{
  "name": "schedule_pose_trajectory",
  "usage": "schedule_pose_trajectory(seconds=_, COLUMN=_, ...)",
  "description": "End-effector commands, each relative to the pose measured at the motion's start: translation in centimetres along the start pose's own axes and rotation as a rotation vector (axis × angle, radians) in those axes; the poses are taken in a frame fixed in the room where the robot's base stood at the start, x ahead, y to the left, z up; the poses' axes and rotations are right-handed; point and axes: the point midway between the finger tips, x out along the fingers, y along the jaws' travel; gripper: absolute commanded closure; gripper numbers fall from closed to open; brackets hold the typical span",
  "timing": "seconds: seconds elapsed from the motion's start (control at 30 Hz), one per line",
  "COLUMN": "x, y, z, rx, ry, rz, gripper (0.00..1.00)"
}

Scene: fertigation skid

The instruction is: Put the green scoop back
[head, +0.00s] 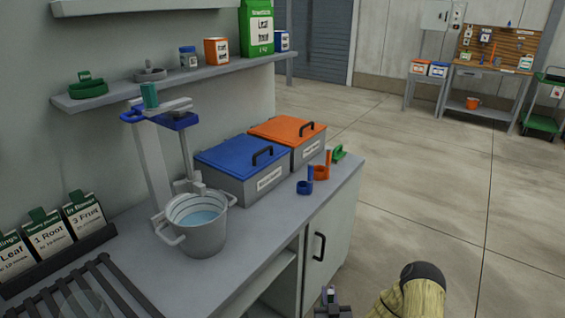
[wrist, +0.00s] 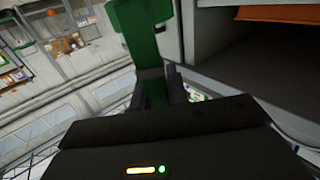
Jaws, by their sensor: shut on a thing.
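In the wrist view my gripper (wrist: 158,92) is shut on the handle of a green scoop (wrist: 142,14). The dark fingers sit on both sides of the handle, and the wider green end reaches up to the top edge. In the head view I cannot make out my gripper or the held scoop for certain. On the counter a blue scoop (head: 304,188) and an orange scoop (head: 321,172) stand in a row with their handles up. A small green item (head: 339,153) is just behind them; its exact shape is unclear.
A blue-lidded bin (head: 241,152) and an orange-lidded bin (head: 287,128) stand shut beside the scoops. A metal bucket of water (head: 199,228) stands nearer on the counter (head: 262,235). A straw-coloured bristled object (head: 415,298) is at the bottom. The floor (head: 430,190) to the right is clear.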

Motion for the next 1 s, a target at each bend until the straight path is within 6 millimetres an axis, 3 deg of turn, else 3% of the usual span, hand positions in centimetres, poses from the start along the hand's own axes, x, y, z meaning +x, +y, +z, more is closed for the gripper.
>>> schedule_pose_trajectory(seconds=0.33, x=0.8, y=0.8, z=-2.1, rx=0.002, ry=-0.001, rz=0.013, gripper=1.0)
schedule_pose_trajectory(seconds=0.67, x=0.8, y=0.7, z=-5.4, rx=0.0, ry=-0.007, rz=0.006, gripper=1.0)
schedule_pose_trajectory(seconds=1.0, x=0.7, y=0.9, z=-11.0, rx=-0.001, ry=-0.012, rz=0.004, gripper=1.0)
